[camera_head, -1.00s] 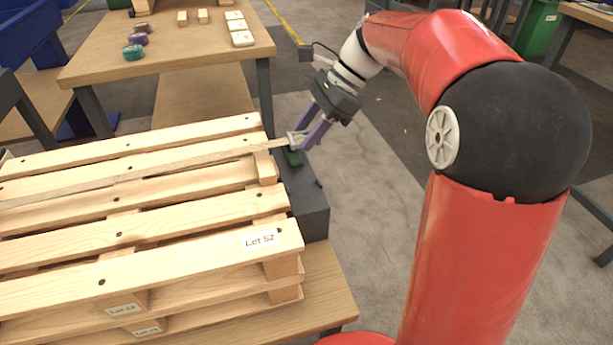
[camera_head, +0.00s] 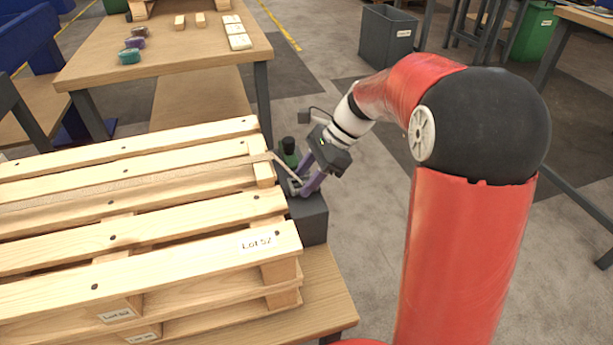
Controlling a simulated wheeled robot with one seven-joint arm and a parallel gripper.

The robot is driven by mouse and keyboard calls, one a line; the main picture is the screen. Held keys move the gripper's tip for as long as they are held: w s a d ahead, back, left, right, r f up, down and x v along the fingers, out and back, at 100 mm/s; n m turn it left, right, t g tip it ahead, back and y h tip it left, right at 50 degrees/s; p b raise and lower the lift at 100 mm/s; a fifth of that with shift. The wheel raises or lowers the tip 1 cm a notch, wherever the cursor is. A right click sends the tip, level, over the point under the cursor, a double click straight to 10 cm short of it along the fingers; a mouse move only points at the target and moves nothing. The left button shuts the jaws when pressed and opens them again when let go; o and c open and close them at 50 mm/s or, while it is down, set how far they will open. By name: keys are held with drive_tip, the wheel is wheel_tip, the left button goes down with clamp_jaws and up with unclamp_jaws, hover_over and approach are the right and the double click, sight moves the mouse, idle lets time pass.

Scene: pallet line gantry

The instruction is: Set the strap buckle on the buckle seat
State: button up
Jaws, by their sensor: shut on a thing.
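My gripper (camera_head: 303,184) is shut on the strap buckle (camera_head: 294,186), a small grey metal piece at the end of the tan strap. The strap (camera_head: 284,168) slopes down from the pallet's right edge to the buckle. The purple fingers hide part of the buckle. They are low at the top of a dark grey block (camera_head: 309,218) beside the pallet. The buckle seat is not clearly distinguishable; the fingers cover part of the block's top. I cannot tell whether the buckle touches the block.
Stacked wooden pallets (camera_head: 180,241) fill the left front. A dark and green knob-like part (camera_head: 289,152) stands just behind my gripper. A wooden table (camera_head: 190,50) with small items is at the back left. A grey bin (camera_head: 387,38) stands behind the arm; open floor lies right of the block.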

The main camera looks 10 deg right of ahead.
drive_tip(key=shift+f, duration=0.6)
drive_tip(key=o, duration=1.1)
drive_tip(key=shift+r, duration=0.1)
